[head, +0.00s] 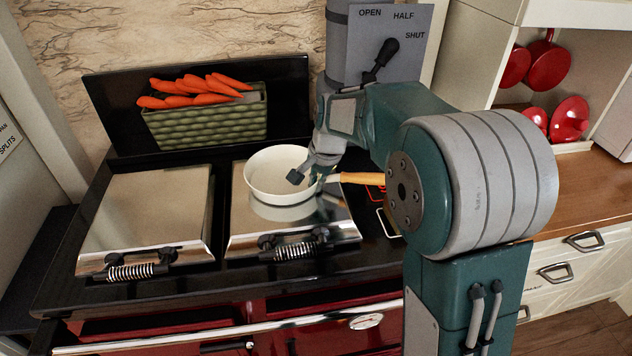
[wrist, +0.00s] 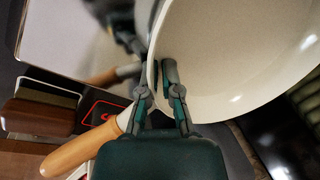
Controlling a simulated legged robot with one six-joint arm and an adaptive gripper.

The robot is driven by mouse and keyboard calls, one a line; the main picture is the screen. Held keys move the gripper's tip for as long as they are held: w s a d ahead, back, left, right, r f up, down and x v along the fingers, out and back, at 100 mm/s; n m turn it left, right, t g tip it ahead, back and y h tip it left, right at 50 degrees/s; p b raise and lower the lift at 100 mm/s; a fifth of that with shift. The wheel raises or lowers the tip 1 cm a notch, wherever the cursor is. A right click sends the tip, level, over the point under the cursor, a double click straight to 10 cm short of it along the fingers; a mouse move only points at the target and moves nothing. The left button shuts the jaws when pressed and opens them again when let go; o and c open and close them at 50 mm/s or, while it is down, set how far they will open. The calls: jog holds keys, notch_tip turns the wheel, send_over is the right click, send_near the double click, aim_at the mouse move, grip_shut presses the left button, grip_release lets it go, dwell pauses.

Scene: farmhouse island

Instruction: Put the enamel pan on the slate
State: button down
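The enamel pan (head: 270,183), cream-white and round with a wooden handle (head: 360,178), sits upright on the right chrome lid (head: 245,230) of the range. My gripper (head: 306,176) is at the pan's handle side. One finger is inside the pan and the other outside, with a gap between them. In the wrist view my gripper (wrist: 157,78) straddles the wall of the pan (wrist: 230,60), and the handle (wrist: 85,152) lies to the left. I cannot clearly make out the slate. Dark surface with red and white outlines shows right of the lid, partly behind my arm.
A green planter (head: 208,125) of carrots (head: 200,90) stands behind the lids. The left chrome lid (head: 150,210) is empty. A lever plate (head: 390,45) is on the flue behind my arm. A wooden counter (head: 575,190) and red pans (head: 548,65) are at right.

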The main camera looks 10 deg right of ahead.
jog(key=c, duration=0.8)
grip_release()
jog(key=shift+f, duration=0.1)
jog(key=v, duration=1.2)
jog(key=s+d+f+n+t+h, duration=0.1)
jog(key=s+n, duration=0.3)
jog(key=s, duration=0.9)
jog(key=s+d+f+n+t, duration=0.2)
jog(key=s+n, duration=0.3)
jog(key=s, duration=0.8)
jog(key=shift+s+f+t+h, duration=0.15)
jog(key=shift+s+t+h, duration=0.05)
jog(key=shift+t+h, duration=0.2)
